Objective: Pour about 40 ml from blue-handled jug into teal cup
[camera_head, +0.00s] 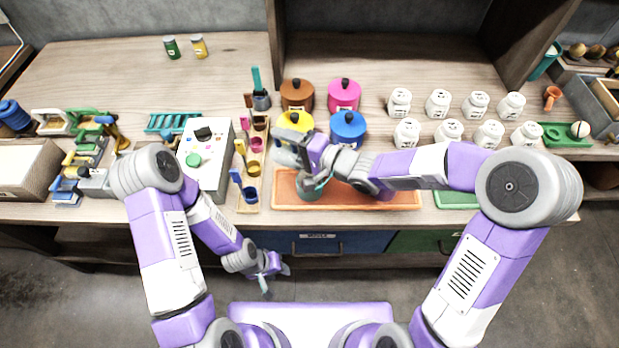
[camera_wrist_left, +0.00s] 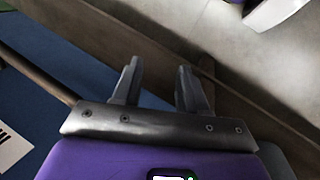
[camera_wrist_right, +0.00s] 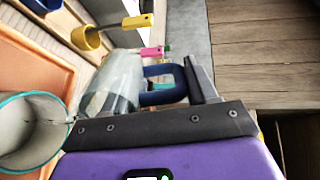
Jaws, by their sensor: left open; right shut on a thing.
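The jug (camera_wrist_right: 108,80) is clear, with a blue handle (camera_wrist_right: 160,84). My right gripper (camera_head: 312,150) is shut on that handle, over the back left of the orange tray. In the right wrist view the jug appears tilted, its lower end close to the rim of the teal cup (camera_wrist_right: 12,103). In the head view the teal cup (camera_head: 309,192) stands at the tray's left end, partly hidden by the right gripper and jug. I cannot make out liquid flowing or the level in the cup. My left gripper (camera_wrist_left: 157,75) is open and empty, low before the bench front.
The orange tray (camera_head: 385,200) lies along the bench's front edge. Lidded pots (camera_head: 343,97) stand behind it, and several white jars (camera_head: 438,103) stand to the right. A rack of coloured ladles (camera_head: 252,190) and a grey control box (camera_head: 205,160) stand to the left.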

